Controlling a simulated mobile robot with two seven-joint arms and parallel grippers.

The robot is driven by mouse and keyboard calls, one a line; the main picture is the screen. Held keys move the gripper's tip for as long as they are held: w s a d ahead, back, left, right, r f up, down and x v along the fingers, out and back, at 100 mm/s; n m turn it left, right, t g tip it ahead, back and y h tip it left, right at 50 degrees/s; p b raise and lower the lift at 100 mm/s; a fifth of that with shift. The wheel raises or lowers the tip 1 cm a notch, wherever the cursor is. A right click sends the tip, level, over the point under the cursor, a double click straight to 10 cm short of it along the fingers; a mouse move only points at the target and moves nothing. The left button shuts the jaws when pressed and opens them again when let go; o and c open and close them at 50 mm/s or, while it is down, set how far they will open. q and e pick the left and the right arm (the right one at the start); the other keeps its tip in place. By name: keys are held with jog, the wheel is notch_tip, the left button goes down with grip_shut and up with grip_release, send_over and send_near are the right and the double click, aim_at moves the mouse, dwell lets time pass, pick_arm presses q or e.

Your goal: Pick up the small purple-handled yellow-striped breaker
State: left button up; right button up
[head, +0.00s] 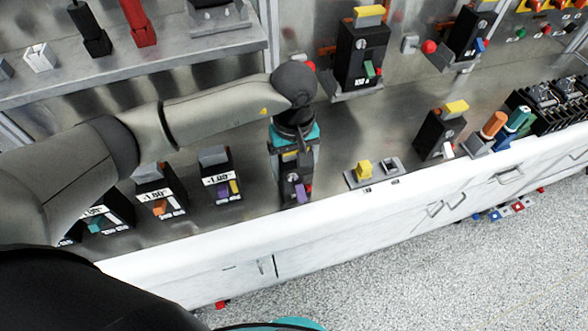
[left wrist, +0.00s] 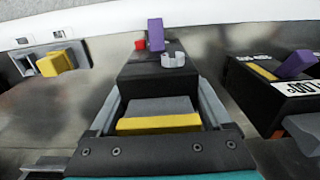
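The small black breaker with a purple handle (head: 301,193) stands on the bench near its front edge. In the left wrist view its black body (left wrist: 155,72) shows a purple handle, a grey block and a yellow stripe (left wrist: 158,123). My left gripper (head: 295,165) points down over this breaker. In the left wrist view its two fingers lie along both sides of the body; whether they press on it I cannot tell. Another purple-handled, yellow-striped breaker (head: 219,172) with a white label stands to the left, partly seen in the left wrist view (left wrist: 295,65). My right gripper is not in view.
More labelled breakers (head: 160,190) stand left under my left arm. A small yellow-topped piece (head: 364,169) and a black breaker with a yellow block (head: 440,131) are to the right. A shelf (head: 140,66) runs behind. The bench between is clear.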

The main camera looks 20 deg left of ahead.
pick_arm(q)
grip_shut()
dwell(0.4)
jog(key=shift+r, duration=0.15)
